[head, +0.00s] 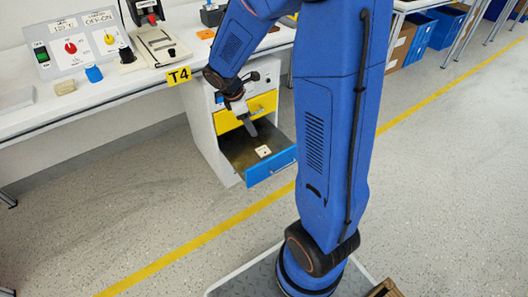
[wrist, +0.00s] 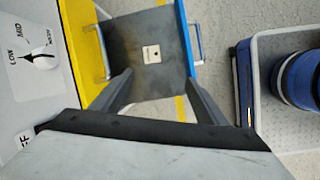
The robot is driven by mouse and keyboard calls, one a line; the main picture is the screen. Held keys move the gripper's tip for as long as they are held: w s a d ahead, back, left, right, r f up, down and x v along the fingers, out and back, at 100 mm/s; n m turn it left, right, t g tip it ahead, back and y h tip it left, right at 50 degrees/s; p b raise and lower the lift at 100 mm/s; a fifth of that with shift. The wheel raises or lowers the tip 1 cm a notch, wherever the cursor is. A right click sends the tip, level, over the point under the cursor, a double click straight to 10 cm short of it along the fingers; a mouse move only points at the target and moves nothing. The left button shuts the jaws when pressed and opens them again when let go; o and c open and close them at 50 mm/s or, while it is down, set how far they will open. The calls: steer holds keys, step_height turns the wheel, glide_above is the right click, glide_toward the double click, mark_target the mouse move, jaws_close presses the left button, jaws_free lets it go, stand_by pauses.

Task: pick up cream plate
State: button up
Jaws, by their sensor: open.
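The cream plate (head: 263,151) is a small flat square with dark marks, lying on the floor of the open blue-fronted drawer (head: 270,167). In the wrist view the plate (wrist: 152,54) lies between and beyond the two spread fingers. My gripper (head: 248,123) is above the back part of the drawer, in front of the yellow drawer face (head: 260,108). In the wrist view my gripper (wrist: 158,84) is open and empty, with the fingers wide apart. The plate is fully visible and apart from the fingers.
The yellow drawer above is shut and has a handle. The white cabinet (head: 213,140) stands under a workbench holding a control panel (head: 80,45), a blue block (head: 93,74) and a beige block (head: 65,87). A dial with LOW and MID labels (wrist: 38,58) is close on the left.

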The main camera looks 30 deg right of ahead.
steer(key=w+d+f+n, duration=0.1)
steer(key=w+f+n, duration=0.25)
steer(key=f, duration=0.25)
glide_toward(263, 151)
steer(key=shift+w+d+f+g, duration=0.15)
steer(key=shift+d+f, duration=0.1)
steer(key=shift+f, duration=0.35)
steer(key=shift+w+d+f+g, duration=0.15)
steer(key=shift+d+f, duration=0.05)
steer(key=shift+f, duration=0.45)
steer(key=shift+x, duration=2.55)
steer(key=c, duration=1.1)
